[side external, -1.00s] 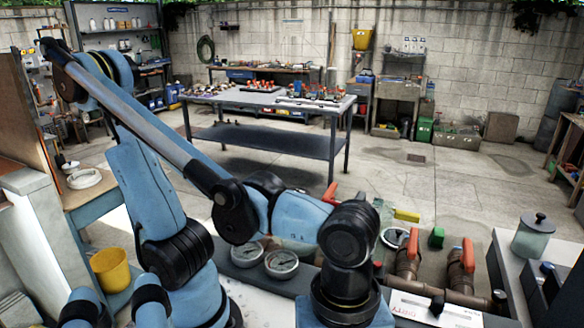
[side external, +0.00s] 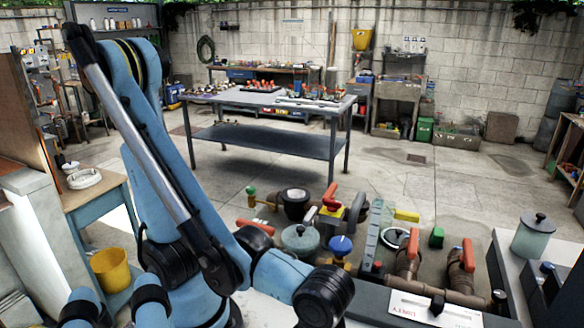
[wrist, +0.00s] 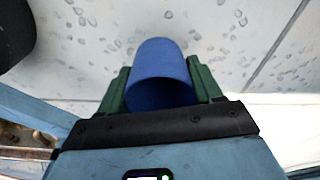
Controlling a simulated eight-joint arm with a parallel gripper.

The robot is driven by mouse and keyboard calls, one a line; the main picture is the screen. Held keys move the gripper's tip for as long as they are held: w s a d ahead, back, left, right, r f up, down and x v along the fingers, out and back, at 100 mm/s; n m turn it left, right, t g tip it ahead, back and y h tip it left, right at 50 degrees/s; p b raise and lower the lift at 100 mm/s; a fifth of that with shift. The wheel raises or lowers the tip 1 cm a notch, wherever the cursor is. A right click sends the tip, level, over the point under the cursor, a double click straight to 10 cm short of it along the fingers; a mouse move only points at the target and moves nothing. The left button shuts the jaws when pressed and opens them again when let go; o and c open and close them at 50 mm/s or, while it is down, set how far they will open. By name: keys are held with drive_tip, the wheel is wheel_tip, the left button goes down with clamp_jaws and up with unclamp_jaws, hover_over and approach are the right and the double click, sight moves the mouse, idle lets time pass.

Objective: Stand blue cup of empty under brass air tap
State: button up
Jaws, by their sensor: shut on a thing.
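In the wrist view, my gripper (wrist: 158,82) has its green fingers on both sides of a blue cup (wrist: 160,75) and is shut on it. The cup lies over a pale, spotted surface; I cannot tell whether it touches it. In the side view my wrist is at the bottom edge, and the gripper and cup are out of the picture. Several valves and taps stand on the pipework there. One has a blue top and a brass-coloured body (side external: 340,250); a small fitting with a green knob (side external: 252,192) is farther left. I cannot tell which is the air tap.
Red-handled brown pipes (side external: 463,270) and a white label plate (side external: 420,305) lie to the right of my wrist. A lidded jar (side external: 534,235) stands on the right-hand counter. A yellow bucket (side external: 110,268) is at the left. The concrete floor behind is open.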

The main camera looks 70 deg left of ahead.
drive_tip(key=shift+f, duration=1.3)
drive_tip(key=shift+f, duration=0.15)
drive_tip(key=o, duration=1)
